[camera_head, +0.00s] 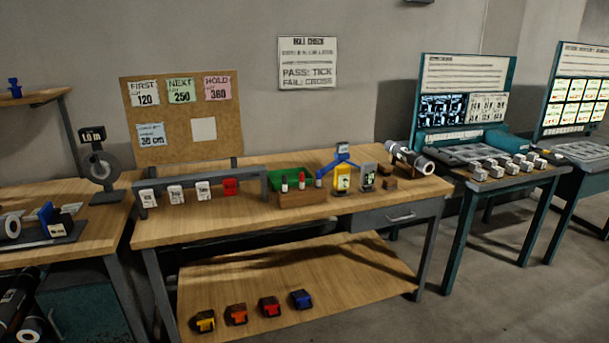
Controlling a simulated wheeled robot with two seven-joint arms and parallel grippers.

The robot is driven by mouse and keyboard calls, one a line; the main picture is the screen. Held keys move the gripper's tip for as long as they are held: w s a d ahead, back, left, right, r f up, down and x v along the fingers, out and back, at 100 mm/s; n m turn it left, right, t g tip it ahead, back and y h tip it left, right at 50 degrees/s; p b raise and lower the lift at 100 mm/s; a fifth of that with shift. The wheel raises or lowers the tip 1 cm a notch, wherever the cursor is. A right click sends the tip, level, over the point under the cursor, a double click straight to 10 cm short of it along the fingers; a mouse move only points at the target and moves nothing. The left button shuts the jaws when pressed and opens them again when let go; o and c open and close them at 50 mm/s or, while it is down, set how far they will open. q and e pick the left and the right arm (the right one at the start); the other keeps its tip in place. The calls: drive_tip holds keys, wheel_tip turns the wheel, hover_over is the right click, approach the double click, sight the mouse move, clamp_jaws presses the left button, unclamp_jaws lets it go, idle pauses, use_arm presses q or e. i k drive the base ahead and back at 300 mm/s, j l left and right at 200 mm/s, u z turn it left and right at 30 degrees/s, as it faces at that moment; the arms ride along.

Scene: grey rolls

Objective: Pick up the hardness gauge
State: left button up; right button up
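Several small instruments stand near the right end of the central wooden workbench (270,219). They are a yellow handheld device (342,180), a grey handheld device (368,177) just right of it, and a blue stand with a small head (342,151) behind the yellow one. No label on them is readable, so I cannot tell which is the hardness gauge. A grey roll (410,159) lies to their right, with small brown blocks (389,184) beside it. Neither of my grippers is in view.
A grey rail (190,191) with tags stands further left. Coloured tape dispensers (269,306) sit on the lower shelf. A teal desk (470,188) stands right. The floor in front is clear.

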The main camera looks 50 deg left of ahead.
sight(368, 170)
drive_tip(key=u, duration=1.35)
drive_tip(key=z, duration=3.6)
drive_tip(key=u, duration=3.6)
drive_tip(key=i+l+u, duration=0.25)
drive_tip(key=i+l, duration=0.95)
